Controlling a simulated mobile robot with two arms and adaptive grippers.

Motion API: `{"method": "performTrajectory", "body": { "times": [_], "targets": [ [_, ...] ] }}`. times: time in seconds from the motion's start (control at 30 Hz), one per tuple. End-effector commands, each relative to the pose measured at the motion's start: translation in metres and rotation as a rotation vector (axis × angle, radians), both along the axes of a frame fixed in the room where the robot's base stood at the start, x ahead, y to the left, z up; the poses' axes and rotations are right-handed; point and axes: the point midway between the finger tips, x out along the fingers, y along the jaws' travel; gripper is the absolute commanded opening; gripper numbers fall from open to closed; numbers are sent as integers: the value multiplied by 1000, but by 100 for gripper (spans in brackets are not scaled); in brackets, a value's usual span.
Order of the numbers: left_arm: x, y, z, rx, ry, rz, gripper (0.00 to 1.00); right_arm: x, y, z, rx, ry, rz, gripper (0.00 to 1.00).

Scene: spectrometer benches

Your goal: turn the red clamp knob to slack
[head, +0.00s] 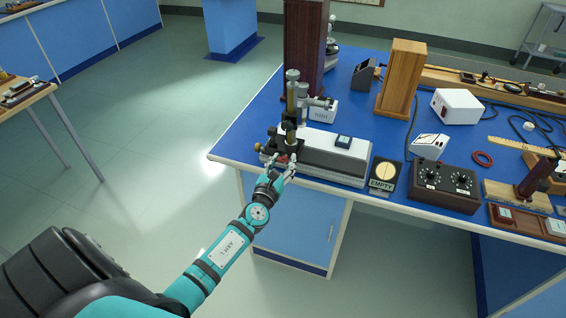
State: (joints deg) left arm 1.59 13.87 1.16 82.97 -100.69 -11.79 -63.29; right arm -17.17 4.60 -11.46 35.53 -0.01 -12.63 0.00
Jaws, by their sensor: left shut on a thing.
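The red clamp knob (283,159) shows as a small red patch at the front of the dark instrument base, near the blue bench's front left corner. My left gripper (281,163) reaches it from the front, its fingers shut around it. The fingers hide most of the knob, so I cannot tell how far it is turned. The instrument (291,100) above has upright brass and grey tubes. My right gripper is not in view.
A long grey bench unit (330,152) stands right of the instrument. An EMPTY sign (383,175) and a dark dial box (446,187) stand further right along the front edge. A tall dark wooden box (305,45) stands behind. Open floor lies to the left.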

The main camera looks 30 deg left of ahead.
Motion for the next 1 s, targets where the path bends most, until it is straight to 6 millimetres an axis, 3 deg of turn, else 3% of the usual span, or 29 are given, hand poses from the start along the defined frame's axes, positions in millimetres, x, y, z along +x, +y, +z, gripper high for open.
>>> {"method": "performTrajectory", "body": {
  "times": [0.37, 1.0],
  "targets": [
    [0, 0, -2, -234, -56, 0, 7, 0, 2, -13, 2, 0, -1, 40],
    [0, 0, -2, -829, -199, 1, 7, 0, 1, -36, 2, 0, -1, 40]
  ]
}}
